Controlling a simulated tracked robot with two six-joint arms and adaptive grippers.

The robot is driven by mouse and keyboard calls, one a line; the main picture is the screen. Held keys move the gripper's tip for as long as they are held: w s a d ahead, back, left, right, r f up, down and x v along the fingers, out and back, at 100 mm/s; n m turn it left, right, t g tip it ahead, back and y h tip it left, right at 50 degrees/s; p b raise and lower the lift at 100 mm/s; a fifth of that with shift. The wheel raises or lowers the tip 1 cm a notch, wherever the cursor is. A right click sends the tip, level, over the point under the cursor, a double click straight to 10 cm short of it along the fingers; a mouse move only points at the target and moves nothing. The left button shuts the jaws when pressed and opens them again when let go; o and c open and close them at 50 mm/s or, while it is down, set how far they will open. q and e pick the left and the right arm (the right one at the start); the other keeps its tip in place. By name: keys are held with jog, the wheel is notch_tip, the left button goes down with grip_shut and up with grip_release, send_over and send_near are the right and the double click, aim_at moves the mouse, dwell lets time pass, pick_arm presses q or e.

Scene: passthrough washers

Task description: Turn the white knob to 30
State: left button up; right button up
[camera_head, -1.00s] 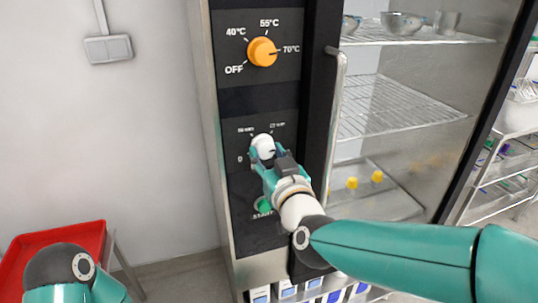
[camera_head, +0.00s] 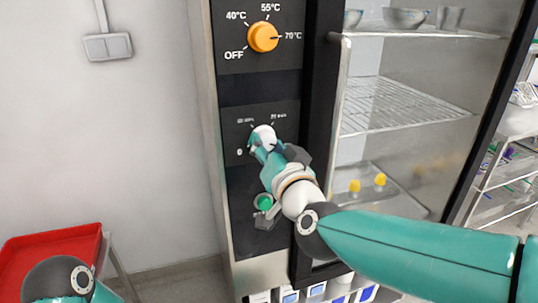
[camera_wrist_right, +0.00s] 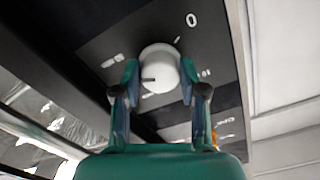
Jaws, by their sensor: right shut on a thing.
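The white knob (camera_head: 264,134) is on the dark lower control panel of the cabinet. My right gripper (camera_head: 258,150) covers part of it in the head view. In the right wrist view the white knob (camera_wrist_right: 159,68) sits between the two fingers of my right gripper (camera_wrist_right: 159,82), which is shut on it. A dark pointer mark shows on the knob's face. A "0" label is at the upper right there; the other labels are too blurred to read. My left arm shows at the lower left of the head view; its gripper is out of frame.
An orange knob (camera_head: 263,37) above points to 70°C. A green button (camera_head: 265,202) lies below the white knob, close to my right wrist. A vertical door handle (camera_head: 338,110) stands right of the panel. A red tray (camera_head: 50,245) is at the lower left.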

jog(key=shift+m, duration=0.6)
jog(key=o, duration=1.1)
jog(key=shift+o, duration=0.2)
jog(key=shift+d, duration=0.1)
jog(key=v, duration=1.2)
